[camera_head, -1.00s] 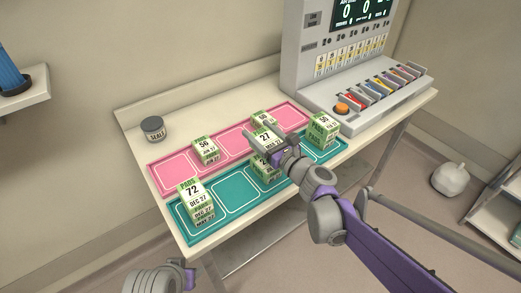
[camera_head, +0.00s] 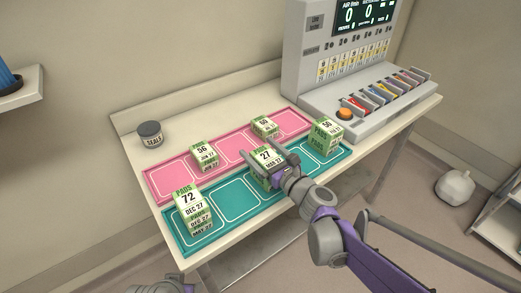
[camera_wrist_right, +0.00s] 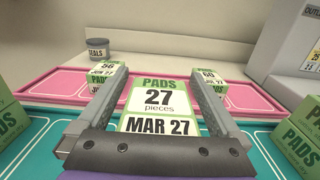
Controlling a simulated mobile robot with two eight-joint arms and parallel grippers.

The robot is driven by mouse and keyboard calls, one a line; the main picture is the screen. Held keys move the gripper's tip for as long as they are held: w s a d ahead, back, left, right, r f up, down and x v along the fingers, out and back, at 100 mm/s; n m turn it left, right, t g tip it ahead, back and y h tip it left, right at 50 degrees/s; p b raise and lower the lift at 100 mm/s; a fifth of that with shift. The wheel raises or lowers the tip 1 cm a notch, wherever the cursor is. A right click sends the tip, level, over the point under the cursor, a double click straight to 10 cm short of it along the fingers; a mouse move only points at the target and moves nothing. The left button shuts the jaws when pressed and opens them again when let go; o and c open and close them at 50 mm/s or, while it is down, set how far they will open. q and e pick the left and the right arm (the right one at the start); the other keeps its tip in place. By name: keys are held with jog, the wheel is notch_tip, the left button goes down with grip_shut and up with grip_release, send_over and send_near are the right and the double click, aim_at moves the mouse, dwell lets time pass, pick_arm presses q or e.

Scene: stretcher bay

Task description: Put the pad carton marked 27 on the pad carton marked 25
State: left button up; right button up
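My right gripper (camera_head: 272,150) straddles the 27 carton, one finger on each side. In the right wrist view slim gaps show beside the carton, so the fingers look open. My left gripper is out of view; only part of its arm shows.
The teal tray (camera_head: 205,232) also holds a stack topped by carton 72 (camera_head: 189,198) and a stack topped by carton 50 (camera_head: 326,128). The pink tray (camera_head: 167,180) holds cartons 56 (camera_head: 203,152) and 60 (camera_head: 265,124). A seals jar (camera_head: 150,133) and a console (camera_head: 335,55) stand behind.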

jog(key=shift+r, duration=0.3)
jog(key=v, duration=1.2)
jog(key=s+f+n+g+h, duration=0.3)
jog(key=s+f+n+g, duration=0.55)
jog(key=n, duration=0.75)
jog(key=s+d+f+n+g+h, duration=0.1)
jog(key=s+d+f+n+h, duration=0.6)
jog(key=s+d+n, duration=0.3)
jog(key=s+n, duration=0.2)
jog(key=shift+s+d+f+n+h, duration=0.25)
jog(key=shift+s+d+n+h, duration=0.05)
jog(key=shift+n, duration=0.1)
